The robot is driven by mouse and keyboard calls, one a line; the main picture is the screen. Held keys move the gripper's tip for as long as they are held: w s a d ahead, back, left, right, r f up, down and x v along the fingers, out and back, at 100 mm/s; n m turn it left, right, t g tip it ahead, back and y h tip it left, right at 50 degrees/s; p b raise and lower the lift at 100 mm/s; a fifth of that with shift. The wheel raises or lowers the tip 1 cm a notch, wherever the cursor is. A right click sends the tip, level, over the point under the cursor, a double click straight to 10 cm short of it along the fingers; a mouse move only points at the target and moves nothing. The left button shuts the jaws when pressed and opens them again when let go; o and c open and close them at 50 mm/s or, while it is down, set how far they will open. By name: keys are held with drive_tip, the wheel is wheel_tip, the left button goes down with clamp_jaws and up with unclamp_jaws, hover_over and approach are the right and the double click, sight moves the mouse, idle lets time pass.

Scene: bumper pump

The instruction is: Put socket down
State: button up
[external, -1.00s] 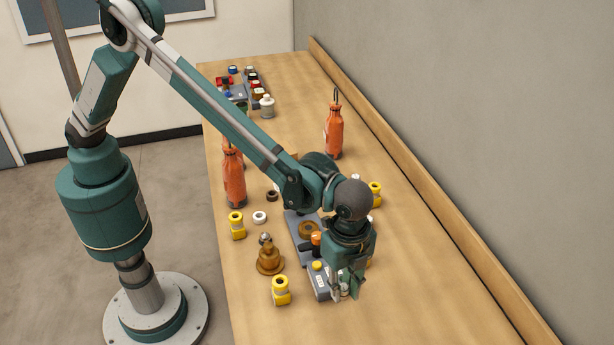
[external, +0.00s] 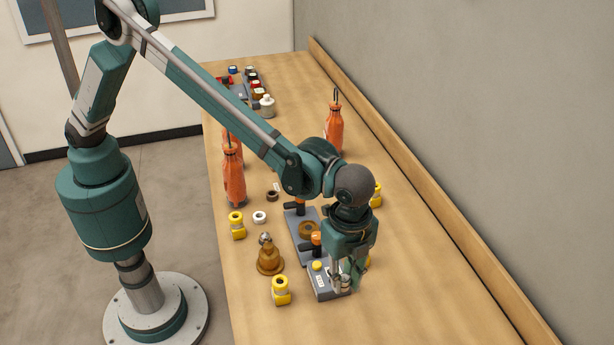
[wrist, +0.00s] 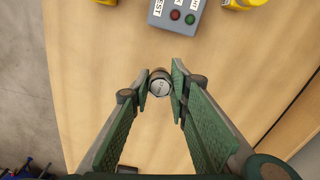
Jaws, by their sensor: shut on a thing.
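The socket (wrist: 160,83), a short dark-grey metal cylinder with a lighter marked top, is between the fingertips of my gripper (wrist: 161,84) in the wrist view. My gripper is shut on it. In the external view my gripper (external: 346,284) points down beside the right end of the grey box (external: 318,283), low near the wooden table. The socket cannot be made out clearly there. I cannot tell whether its underside touches the table.
The box, with red and green buttons, also shows in the wrist view (wrist: 178,14). A yellow part (external: 281,291) and a brass-coloured fitting (external: 269,258) stand left of it. Orange bottle-shaped things (external: 234,178) stand farther back. The table's front right is clear.

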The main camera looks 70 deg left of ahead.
drive_tip(key=shift+r, duration=0.85)
drive_tip(key=w+a, duration=0.4)
drive_tip(key=a, duration=0.7)
drive_tip(key=w+a, duration=0.5)
drive_tip(key=a, duration=0.6)
drive_tip(key=w+a, duration=0.4)
drive_tip(key=a, duration=0.7)
drive_tip(key=s+a, duration=0.1)
drive_tip(key=a, duration=2.8)
drive_tip(key=shift+f, duration=2.55)
drive_tip(key=shift+f, duration=0.1)
drive_tip(key=shift+f, duration=3.05)
